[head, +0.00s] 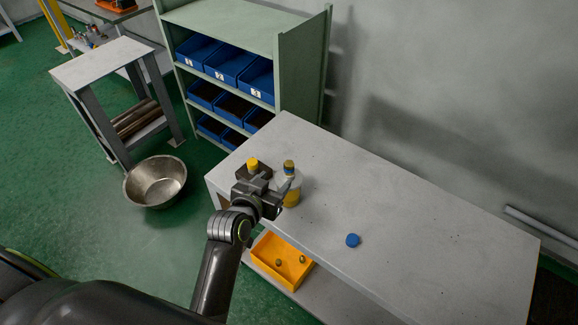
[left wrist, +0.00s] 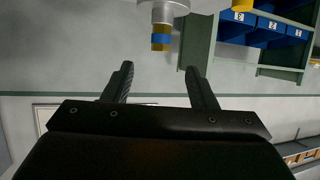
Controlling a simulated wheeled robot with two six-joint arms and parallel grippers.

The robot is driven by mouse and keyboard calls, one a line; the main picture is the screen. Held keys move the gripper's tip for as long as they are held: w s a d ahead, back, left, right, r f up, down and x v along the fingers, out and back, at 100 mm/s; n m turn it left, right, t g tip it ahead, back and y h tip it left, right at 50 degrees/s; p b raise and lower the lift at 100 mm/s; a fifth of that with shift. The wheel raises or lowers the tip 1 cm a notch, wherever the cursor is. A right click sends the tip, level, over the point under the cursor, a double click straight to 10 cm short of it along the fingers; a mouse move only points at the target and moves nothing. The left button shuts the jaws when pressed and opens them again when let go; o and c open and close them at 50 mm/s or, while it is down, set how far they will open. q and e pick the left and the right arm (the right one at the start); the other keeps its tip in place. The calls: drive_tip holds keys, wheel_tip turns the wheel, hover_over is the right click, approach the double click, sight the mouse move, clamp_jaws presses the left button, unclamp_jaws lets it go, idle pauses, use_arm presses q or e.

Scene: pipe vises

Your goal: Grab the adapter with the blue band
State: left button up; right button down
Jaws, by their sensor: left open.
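The adapter with the blue band (head: 289,168) stands up from a pale holder on the grey table, near the table's left end. In the left wrist view, the adapter (left wrist: 161,38) shows a blue band and brassy parts, joined to a grey metal cylinder. My left gripper (head: 272,203) is over the table's left end, close to the adapter and partly hiding the holder. Its two fingers (left wrist: 160,82) are apart with nothing between them; the adapter shows beyond the fingertips, not touched. My right gripper is not in view.
A yellow-topped piece (head: 252,164) on a dark block stands just left of the adapter. A blue cap (head: 352,240) lies on the table (head: 420,235), whose right part is clear. An orange bin (head: 268,252) sits below. A green shelf (head: 300,70) with blue bins stands behind.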

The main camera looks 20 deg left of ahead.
sight(287, 167)
use_arm(q)
drive_tip(key=x, duration=0.5)
drive_tip(key=shift+w+f+p, duration=0.1)
drive_tip(key=shift+w+p, duration=0.15)
drive_tip(key=shift+p, duration=0.1)
drive_tip(key=shift+w+d, duration=0.1)
drive_tip(key=shift+w, duration=0.25)
drive_tip(key=shift+p+x, duration=0.75)
drive_tip(key=shift+x, duration=1.5)
drive_tip(key=shift+f, duration=0.1)
drive_tip(key=c, duration=0.9)
drive_tip(key=shift+c, duration=1.1)
